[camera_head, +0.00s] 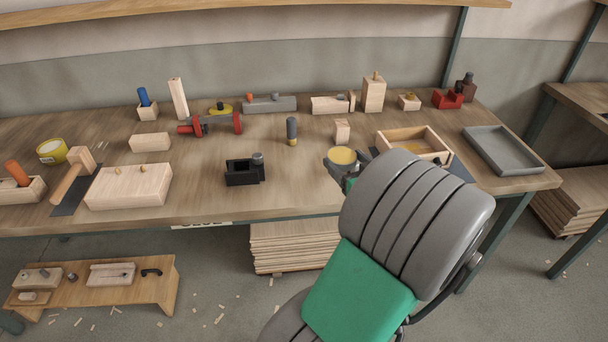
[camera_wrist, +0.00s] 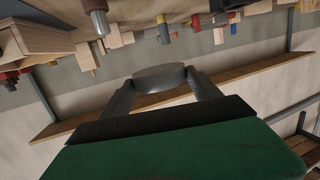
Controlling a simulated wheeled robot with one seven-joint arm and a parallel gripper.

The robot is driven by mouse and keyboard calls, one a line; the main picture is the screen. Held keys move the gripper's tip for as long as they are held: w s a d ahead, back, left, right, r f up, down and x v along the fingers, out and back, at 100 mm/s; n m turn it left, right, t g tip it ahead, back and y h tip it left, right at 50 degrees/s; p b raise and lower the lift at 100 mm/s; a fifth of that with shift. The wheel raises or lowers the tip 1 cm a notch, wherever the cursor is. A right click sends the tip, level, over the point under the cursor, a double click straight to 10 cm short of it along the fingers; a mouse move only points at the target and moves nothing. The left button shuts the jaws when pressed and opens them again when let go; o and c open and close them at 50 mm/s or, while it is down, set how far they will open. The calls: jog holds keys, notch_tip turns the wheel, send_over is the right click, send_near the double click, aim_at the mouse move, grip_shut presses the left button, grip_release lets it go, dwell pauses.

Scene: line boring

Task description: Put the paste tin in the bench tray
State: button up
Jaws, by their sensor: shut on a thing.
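A short round tin with a dull yellow top, which looks like the paste tin (camera_head: 342,156), is between the fingers of my gripper (camera_head: 345,165) above the front part of the bench. In the wrist view the tin (camera_wrist: 160,77) shows as a grey disc pinched by both fingertips of my gripper (camera_wrist: 161,84). My gripper is shut on it; my forearm partly hides the hand. The grey, shallow tray (camera_head: 479,150) that looks like the bench tray lies at the bench's right end, to the right of the gripper. It looks empty.
A wooden box (camera_head: 386,146) with something yellow inside stands between my gripper and the grey tray. A small wooden block (camera_head: 342,130) stands behind the tin, and a black holder (camera_head: 241,173) to its left. Another yellow tin (camera_head: 52,151) stands at the far left.

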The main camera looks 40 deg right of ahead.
jog(key=a, duration=0.1)
jog(key=a+n+y, duration=0.1)
jog(key=shift+w+a+f+y, duration=0.35)
jog(key=shift+a+y, duration=0.05)
jog(key=p, duration=0.2)
send_over(308, 179)
jog(key=f+v, duration=0.1)
jog(key=v, duration=0.3)
notch_tip(308, 179, down, 4)
jog(key=w+f, duration=0.1)
jog(key=f, duration=0.1)
jog(key=w+f, duration=0.1)
jog(key=f, duration=0.2)
jog(key=w+d+f, duration=0.1)
jog(key=w+f, duration=0.1)
jog(key=f, duration=0.1)
jog(key=shift+f+p, duration=0.15)
jog(key=shift+p, duration=0.15)
jog(key=shift+f, duration=0.1)
jog(key=shift+f+b, duration=0.25)
jog(key=shift+b, duration=0.15)
jog(key=o, duration=1.6)
jog(key=shift+a, duration=0.1)
jog(key=shift+o, duration=0.2)
jog(key=shift+r+p, duration=0.25)
jog(key=shift+p, duration=0.65)
